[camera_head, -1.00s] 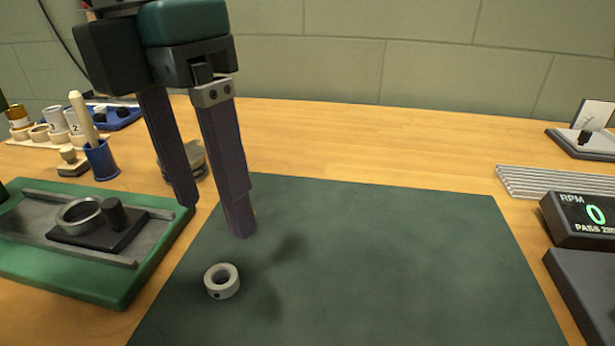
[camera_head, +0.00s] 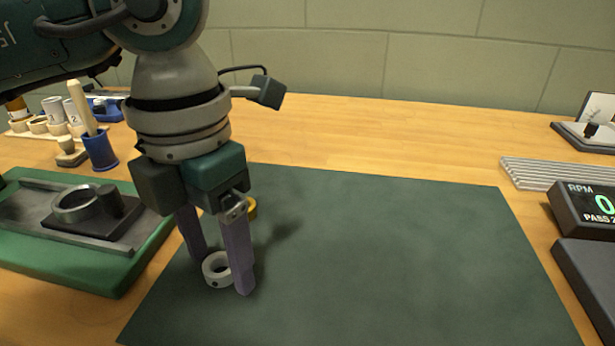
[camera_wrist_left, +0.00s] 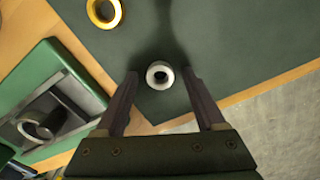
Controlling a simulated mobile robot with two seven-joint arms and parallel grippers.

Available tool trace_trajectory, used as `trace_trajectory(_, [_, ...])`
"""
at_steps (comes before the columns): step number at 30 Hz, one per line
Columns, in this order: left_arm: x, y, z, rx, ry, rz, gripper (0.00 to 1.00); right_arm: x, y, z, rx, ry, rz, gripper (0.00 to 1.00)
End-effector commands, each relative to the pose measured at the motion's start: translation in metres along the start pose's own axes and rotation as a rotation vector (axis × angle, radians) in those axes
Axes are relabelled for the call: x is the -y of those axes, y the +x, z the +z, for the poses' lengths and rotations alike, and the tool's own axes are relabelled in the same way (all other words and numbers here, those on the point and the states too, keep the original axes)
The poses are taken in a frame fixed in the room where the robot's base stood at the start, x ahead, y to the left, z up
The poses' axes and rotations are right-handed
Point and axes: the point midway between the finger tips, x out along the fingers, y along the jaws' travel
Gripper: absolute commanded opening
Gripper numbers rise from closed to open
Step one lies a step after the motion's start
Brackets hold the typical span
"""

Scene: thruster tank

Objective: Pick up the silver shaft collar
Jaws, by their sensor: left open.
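The silver shaft collar (camera_head: 216,269) is a small ring lying flat on the dark green mat (camera_head: 370,260), near the mat's left side. My left gripper (camera_head: 222,276) is open and lowered around it, with one finger on each side. In the left wrist view the collar (camera_wrist_left: 160,75) lies between the two fingertips (camera_wrist_left: 160,74), with a visible gap on both sides. I cannot tell whether the fingertips touch the mat. My right gripper is not in view.
A yellow ring (camera_wrist_left: 104,12) lies on the mat behind the gripper, partly hidden in the head view (camera_head: 251,208). A green tray (camera_head: 110,280) with a dark fixture stands left of the mat. An RPM display (camera_head: 587,212) is at the right. The mat's middle is clear.

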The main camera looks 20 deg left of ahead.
Motion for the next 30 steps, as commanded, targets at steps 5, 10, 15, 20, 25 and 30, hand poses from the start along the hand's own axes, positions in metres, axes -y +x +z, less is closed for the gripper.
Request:
trace_trajectory(5, [0.0001, -0.0005, 0.0001, 0.0, 0.0, -0.001, 0.64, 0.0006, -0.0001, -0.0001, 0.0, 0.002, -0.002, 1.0])
trace_trajectory(10, [0.0001, -0.0007, 0.0001, 0.001, 0.0, -0.001, 0.45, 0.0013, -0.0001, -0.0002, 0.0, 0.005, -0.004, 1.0])
trace_trajectory(15, [0.0001, -0.0007, 0.0001, 0.001, 0.0, -0.001, 0.26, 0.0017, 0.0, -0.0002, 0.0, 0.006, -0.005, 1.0])
trace_trajectory(20, [0.0001, -0.0008, 0.0001, 0.001, 0.0, -0.001, 0.08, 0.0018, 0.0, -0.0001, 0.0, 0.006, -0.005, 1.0])
trace_trajectory(25, [0.0001, -0.0008, 0.0001, 0.001, 0.0, -0.001, 0.0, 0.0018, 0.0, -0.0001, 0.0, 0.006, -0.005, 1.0])
trace_trajectory(30, [0.0001, -0.0008, 0.0002, 0.001, 0.0, -0.001, 0.0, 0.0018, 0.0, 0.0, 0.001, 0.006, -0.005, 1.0])
